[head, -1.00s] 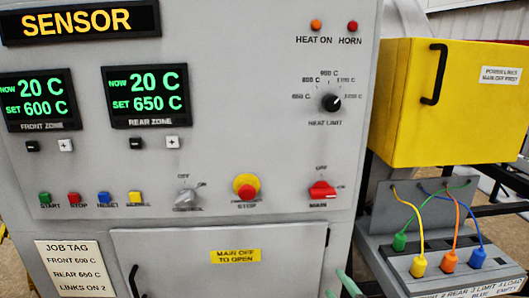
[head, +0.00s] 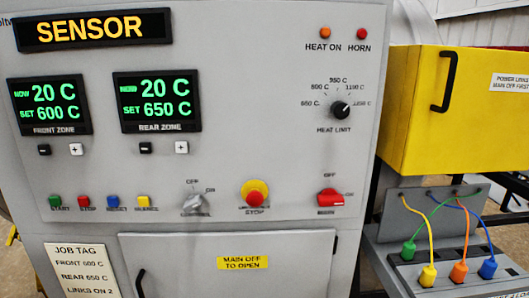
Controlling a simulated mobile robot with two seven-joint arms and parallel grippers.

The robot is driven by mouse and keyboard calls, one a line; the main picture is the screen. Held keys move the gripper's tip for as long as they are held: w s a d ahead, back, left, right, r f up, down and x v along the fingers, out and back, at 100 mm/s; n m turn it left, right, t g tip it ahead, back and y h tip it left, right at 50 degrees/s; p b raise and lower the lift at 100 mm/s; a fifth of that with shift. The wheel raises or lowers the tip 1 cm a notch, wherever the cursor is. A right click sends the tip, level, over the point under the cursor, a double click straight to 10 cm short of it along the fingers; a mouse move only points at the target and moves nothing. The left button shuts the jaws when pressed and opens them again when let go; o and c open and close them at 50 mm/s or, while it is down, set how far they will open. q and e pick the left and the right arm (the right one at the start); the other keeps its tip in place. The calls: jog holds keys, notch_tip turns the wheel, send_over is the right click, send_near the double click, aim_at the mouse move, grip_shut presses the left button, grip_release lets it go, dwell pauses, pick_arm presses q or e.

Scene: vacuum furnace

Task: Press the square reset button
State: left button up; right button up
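A green start button (head: 55,201) is at the row's left end. Nothing covers the reset button. Neither of my grippers shows in the head view.
To the right are a control knob (head: 196,202), a red and yellow stop button (head: 255,192) and a red main switch (head: 330,197). A yellow box (head: 415,125) and several plugged cables, including an orange one (head: 459,271), stand right. The sensor sign (head: 92,30) is lit.

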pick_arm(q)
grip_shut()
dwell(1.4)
